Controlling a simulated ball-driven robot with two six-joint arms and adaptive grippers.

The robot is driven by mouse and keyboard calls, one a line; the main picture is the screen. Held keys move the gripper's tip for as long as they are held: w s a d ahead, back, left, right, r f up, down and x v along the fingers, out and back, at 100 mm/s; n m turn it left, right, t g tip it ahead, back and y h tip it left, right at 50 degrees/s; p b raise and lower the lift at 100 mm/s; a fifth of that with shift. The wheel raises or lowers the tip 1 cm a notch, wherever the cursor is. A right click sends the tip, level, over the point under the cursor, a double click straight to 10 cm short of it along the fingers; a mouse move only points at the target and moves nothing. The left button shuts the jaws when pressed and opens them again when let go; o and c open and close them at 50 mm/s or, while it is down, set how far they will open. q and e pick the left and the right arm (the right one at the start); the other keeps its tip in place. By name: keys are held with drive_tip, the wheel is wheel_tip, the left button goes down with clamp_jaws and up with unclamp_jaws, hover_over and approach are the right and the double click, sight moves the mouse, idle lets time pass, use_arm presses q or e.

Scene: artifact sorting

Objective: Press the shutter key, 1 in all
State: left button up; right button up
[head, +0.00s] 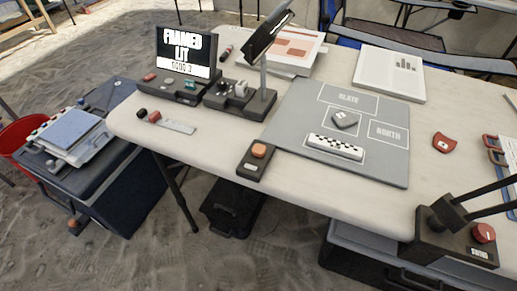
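A dark box with an orange button (259,151), which looks like the shutter key, sits at the front edge of the table, at the left corner of a grey mat. The button's top is uncovered and nothing touches it. A small screen (186,52) at the back left reads "FRAMED LIT" with digits below. A dark device on a stand (240,98) with a tilted head is right of the screen. The grey mat (290,110) has outlined, lettered areas and holds a grey stone-like piece (345,119) and a black-and-white scale bar (335,147). Neither gripper is in view.
A dark box with a red knob (483,232) and black bars rising from it stands at the lower right. A red piece (444,142) lies right of the mat. A printed sheet (391,73) is at the back.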

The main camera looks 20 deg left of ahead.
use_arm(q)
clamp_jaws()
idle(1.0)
